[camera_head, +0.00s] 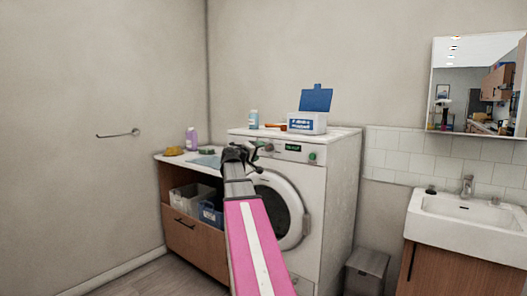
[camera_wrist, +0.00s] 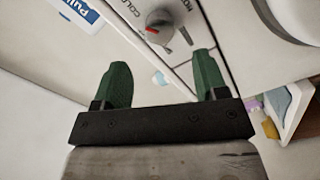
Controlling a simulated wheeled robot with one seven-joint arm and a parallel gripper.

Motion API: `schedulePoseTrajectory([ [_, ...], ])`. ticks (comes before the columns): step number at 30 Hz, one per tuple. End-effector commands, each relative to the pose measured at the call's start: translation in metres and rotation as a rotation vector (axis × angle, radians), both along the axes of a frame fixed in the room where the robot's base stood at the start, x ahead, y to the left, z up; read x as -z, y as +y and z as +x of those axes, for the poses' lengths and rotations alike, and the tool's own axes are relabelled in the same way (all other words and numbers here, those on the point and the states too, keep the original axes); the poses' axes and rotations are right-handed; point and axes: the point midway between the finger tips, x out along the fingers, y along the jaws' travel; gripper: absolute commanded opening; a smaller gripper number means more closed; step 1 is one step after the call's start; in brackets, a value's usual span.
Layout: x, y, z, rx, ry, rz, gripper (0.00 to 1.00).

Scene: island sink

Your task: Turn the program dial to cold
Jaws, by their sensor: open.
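The washing machine (camera_head: 340,160) stands against the wall in the head view, with a green-lit display and a green button on its front panel. The grey program dial (camera_wrist: 160,24) is at the top middle of the wrist view and has a red mark on its left side. Letters reading "COLD" (camera_wrist: 128,10) are printed to its left, and other cut-off letters are to its right. My gripper (camera_wrist: 160,80) is open and empty, its two green fingers apart and short of the dial. In the head view my gripper (camera_head: 240,157) is before the panel's left part, partly hiding it.
A white-and-blue box (camera_head: 307,123) with an open lid and a light blue bottle (camera_head: 254,119) stand on the machine. A wooden cabinet (camera_head: 195,240) holding baskets is at its left. A sink (camera_head: 470,225) and a grey bin (camera_head: 366,272) are at the right.

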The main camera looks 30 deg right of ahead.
Motion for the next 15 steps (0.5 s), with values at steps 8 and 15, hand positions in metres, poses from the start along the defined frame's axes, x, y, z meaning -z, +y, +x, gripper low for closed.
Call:
schedulePoseTrajectory([
  [8,0.000,0.026,-0.011,0.000,0.000,0.001,0.66],
  [15,0.000,0.028,-0.012,0.001,0.000,0.000,0.66],
])
